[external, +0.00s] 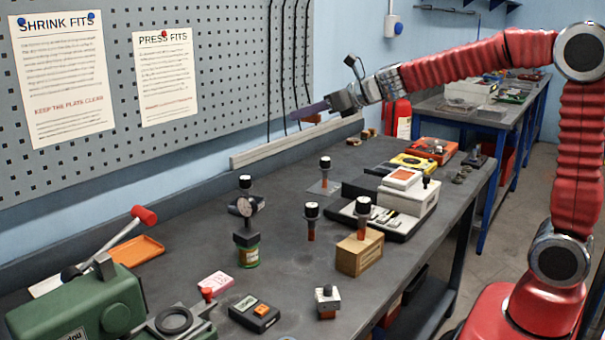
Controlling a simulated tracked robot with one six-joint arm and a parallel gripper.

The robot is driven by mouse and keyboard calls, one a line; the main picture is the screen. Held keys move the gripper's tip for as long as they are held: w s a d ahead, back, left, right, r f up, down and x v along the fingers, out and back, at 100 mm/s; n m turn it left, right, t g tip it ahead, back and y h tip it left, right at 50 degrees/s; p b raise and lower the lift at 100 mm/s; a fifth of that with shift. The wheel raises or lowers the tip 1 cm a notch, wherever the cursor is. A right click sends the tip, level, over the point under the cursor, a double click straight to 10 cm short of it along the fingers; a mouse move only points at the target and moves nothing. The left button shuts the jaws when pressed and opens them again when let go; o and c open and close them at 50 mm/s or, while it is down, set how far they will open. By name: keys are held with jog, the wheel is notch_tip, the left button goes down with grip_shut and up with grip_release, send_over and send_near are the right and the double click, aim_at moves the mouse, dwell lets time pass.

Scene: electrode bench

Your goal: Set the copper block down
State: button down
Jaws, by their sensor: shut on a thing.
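My gripper (309,110) reaches in from the right above the back of the bench, with its grey-violet fingers pointing left. A small copper-brown block (313,118) shows just under the fingers, and the gripper appears shut on it. The block is mostly hidden by the fingers and looks clear of the bench top (275,205). Several black-capped electrodes with copper-coloured lower parts stand on the bench, one (311,222) near the middle and one (325,174) farther back on a clear plate. Another electrode (363,220) stands at a wooden block (358,254).
A white and black instrument (404,200) stands to the right, with a yellow item (412,163) behind it. A green press (85,305) fills the front left. The back middle of the bench is fairly clear.

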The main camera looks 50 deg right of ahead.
jog(key=w+a+n+g+y, duration=0.3)
jog(key=w+a+n+y, duration=0.3)
jog(key=a+y, duration=0.15)
jog(key=n+g+y, duration=0.3)
jog(key=n+g, duration=0.2)
jog(key=n, duration=0.1)
send_over(267, 231)
notch_tip(267, 231, down, 20)
jog(key=shift+w+f, duration=0.1)
jog(key=shift+f, duration=0.05)
jog(key=shift+h, duration=0.25)
jog(key=shift+f, duration=3.05)
jog(key=shift+f, duration=1.85)
